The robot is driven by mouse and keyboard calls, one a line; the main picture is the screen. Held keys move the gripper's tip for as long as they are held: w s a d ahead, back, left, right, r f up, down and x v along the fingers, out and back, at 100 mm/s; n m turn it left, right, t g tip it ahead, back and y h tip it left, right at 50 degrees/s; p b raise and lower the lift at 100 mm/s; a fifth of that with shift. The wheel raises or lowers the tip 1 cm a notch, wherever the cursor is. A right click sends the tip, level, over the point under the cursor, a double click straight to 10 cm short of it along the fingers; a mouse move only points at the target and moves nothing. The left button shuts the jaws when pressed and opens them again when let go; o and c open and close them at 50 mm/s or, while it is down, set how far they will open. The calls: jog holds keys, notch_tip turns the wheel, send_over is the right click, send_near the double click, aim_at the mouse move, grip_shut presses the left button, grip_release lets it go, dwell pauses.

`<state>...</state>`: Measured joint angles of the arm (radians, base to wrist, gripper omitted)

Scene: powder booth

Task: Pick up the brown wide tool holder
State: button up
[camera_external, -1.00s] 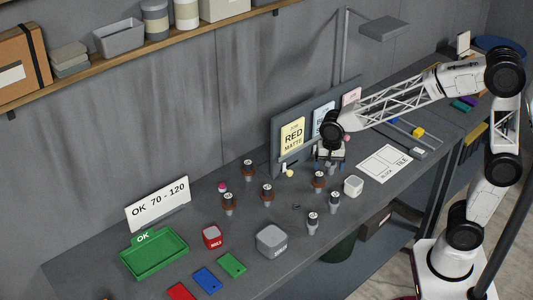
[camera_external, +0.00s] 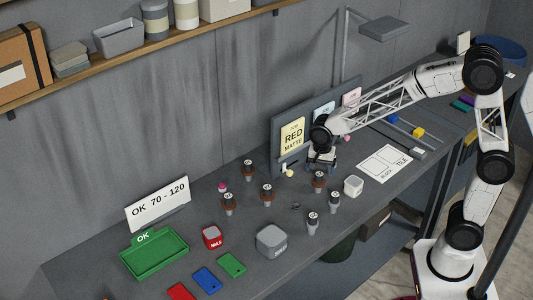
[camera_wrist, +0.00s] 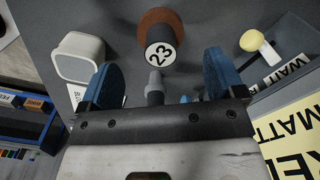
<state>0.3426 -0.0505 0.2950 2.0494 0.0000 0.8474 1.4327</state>
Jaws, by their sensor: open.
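Several tool holders with brown flanges and dark, pale-labelled tops stand on the grey bench: one (camera_external: 319,182) just below my gripper, others at the left (camera_external: 228,203), the middle (camera_external: 267,193) and the back (camera_external: 248,170). My gripper (camera_external: 319,166) is above the nearest one, apparently apart from it. In the wrist view a brown-flanged holder labelled 23 (camera_wrist: 160,42) lies ahead of the gap between the blue fingers of my gripper (camera_wrist: 159,80). The fingers are open with nothing gripped. A small grey stem (camera_wrist: 154,88) shows between them; I cannot tell what it belongs to.
Two narrower holders (camera_external: 312,222) (camera_external: 335,200) and a white rounded container (camera_external: 353,186) stand close by. The sign board (camera_external: 292,138) rises behind my gripper. A grey box (camera_external: 271,241), a red box (camera_external: 212,237) and a green tray (camera_external: 154,254) are farther left.

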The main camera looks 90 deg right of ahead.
aim_at(319, 174)
jog(key=shift+f, duration=0.4)
jog(key=shift+f, duration=0.1)
jog(key=shift+w+a+f, duration=0.1)
jog(key=shift+a+f, duration=0.05)
jog(key=shift+f, duration=2.35)
jog(key=shift+c, duration=0.3)
jog(key=c, duration=1.2)
jog(key=shift+r, duration=0.1)
notch_tip(319, 174, up, 28)
jog(key=shift+f, duration=0.1)
